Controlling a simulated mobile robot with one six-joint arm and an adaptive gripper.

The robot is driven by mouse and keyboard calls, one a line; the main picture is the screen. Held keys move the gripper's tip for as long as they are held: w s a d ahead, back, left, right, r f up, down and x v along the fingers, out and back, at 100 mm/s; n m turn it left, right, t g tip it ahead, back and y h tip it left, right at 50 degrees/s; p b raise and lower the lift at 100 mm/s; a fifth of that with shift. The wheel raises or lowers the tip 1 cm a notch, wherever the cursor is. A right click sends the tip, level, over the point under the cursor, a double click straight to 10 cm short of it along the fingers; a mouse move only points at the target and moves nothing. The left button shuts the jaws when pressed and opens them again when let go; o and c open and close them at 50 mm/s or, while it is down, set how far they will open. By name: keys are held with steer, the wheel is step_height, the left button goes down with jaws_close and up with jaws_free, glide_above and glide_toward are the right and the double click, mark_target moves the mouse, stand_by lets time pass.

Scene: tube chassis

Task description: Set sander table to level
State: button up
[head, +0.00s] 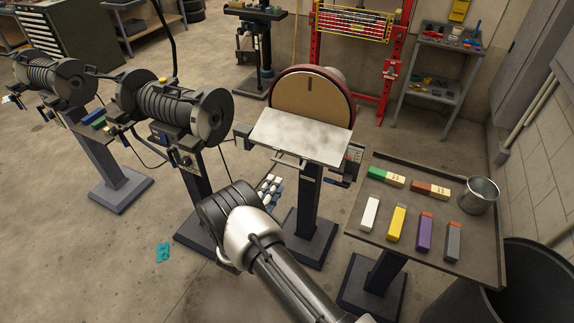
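The disc sander stands at the centre back, with a round tan disc (312,98) in a dark red guard. Its table (300,134) is a worn pale metal plate in front of the disc. A bar-like handle (289,160) shows below the table's front edge. A small dark panel (353,157) with light markings sits at the table's right side. I cannot tell whether the table is level or tilted. My arm reaches up from the bottom edge, its visible bend in front of and below the sander.
Two motor-driven bench machines on pedestals (172,108) (52,80) stand left of the sander. A tray stand (480,240) at right holds coloured bars and a metal cup (478,195). A dark bin (535,285) is at lower right. Open floor lies at lower left, with a teal item (163,252).

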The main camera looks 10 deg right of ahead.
mark_target(287, 162)
steer(key=b+x, duration=0.1)
steer(key=x, duration=0.9)
steer(key=shift+w+d+b, duration=0.2)
steer(key=shift+b, duration=0.15)
steer(key=shift+c, duration=0.6)
jaws_close()
